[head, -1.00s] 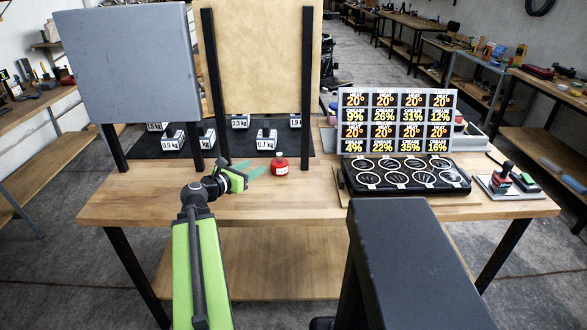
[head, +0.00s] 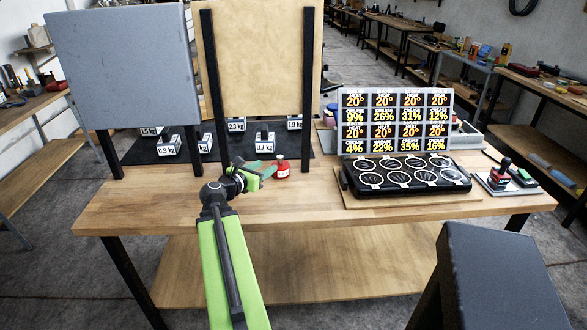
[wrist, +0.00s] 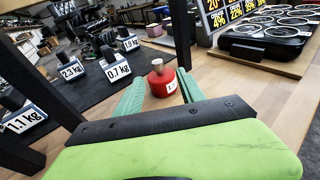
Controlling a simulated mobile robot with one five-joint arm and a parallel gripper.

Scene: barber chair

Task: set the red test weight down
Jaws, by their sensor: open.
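Grey weights with kg labels, such as the 0.7 kg one (head: 265,142), stand on a black mat behind the panels. A grey panel (head: 125,70) and a tan panel (head: 250,60) rise at the left. A black pan tray (head: 404,178) lies right.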

